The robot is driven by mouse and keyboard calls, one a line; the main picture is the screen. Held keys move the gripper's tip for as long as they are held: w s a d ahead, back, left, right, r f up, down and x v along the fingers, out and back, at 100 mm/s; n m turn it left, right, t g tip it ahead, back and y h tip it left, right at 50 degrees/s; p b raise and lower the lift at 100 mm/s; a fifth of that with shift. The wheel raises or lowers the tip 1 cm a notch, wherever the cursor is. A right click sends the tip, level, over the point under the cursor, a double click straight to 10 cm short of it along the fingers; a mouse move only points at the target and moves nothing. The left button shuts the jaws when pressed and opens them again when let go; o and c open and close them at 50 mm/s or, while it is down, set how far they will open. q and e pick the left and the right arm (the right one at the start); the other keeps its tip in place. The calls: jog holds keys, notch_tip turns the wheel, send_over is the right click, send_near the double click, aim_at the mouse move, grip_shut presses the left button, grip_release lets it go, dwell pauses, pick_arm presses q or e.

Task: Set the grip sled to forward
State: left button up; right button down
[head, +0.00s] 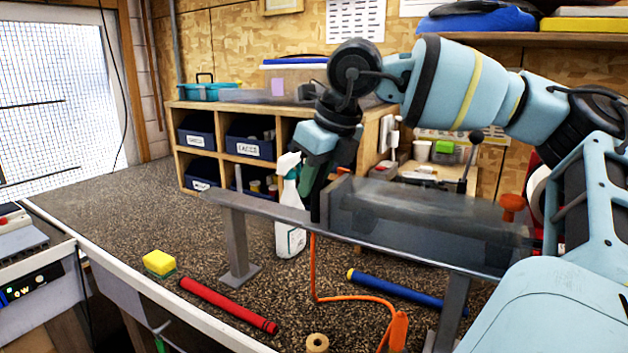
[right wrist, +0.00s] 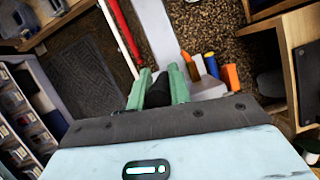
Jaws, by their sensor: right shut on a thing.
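A grey rail (head: 235,203) on grey posts runs across the bench at the middle of the head view. A translucent grey block (head: 420,214), which I cannot surely name as the grip sled, stands along its right part. My right gripper (head: 316,205) reaches down at the rail's left-middle part, just left of the block. In the right wrist view its green fingers (right wrist: 158,90) are shut on a dark handle (right wrist: 158,93). I cannot tell what the handle joins. An orange knob (head: 512,204) stands at the rail's right end. My left gripper is not in view.
A spray bottle (head: 289,215) stands behind the rail.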

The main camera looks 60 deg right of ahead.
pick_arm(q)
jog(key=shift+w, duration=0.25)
pick_arm(e)
jog(key=c, duration=1.4)
grip_release()
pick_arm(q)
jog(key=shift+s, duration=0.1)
pick_arm(e)
jog(key=shift+o, duration=0.5)
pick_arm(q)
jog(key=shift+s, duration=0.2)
pick_arm(e)
jog(key=shift+p+v, duration=0.4)
jog(key=shift+v, duration=0.45)
pick_arm(q)
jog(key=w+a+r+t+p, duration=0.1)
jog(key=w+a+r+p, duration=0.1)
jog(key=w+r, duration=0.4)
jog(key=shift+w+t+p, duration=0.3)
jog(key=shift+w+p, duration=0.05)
jog(key=shift+p, duration=0.3)
pick_arm(e)
jog(key=v, duration=0.6)
jog(key=shift+w, duration=0.3)
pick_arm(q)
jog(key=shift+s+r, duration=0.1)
pick_arm(e)
jog(key=shift+r, duration=0.15)
